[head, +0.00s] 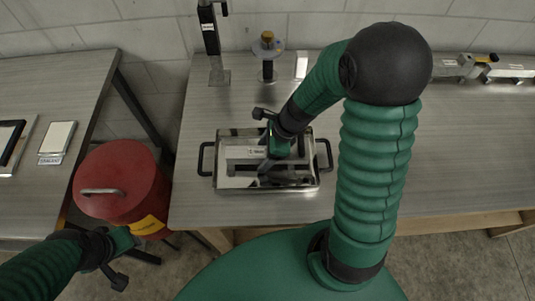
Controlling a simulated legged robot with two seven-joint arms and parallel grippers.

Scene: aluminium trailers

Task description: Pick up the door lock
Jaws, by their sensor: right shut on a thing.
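A silver metal tray (222,183) with black side handles stands on the middle table. A pale metal piece with a small label, apparently the door lock (240,153), lies in it, and dark parts show beside it. My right gripper (268,168) reaches down into the tray from the upper right and is shut on what appears to be the door lock; its own wrist hides part of the grip. My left gripper (117,262) is at the lower left, above the floor beside the red drum and away from the tray. Its jaw opening is unclear.
A red drum (118,178) with a metal handle stands between the two tables. A black upright stand (210,40) and a yellow-topped device (268,58) stand behind the tray. Metal fixtures (485,68) lie at the back right. The table (465,150) right of my arm is clear.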

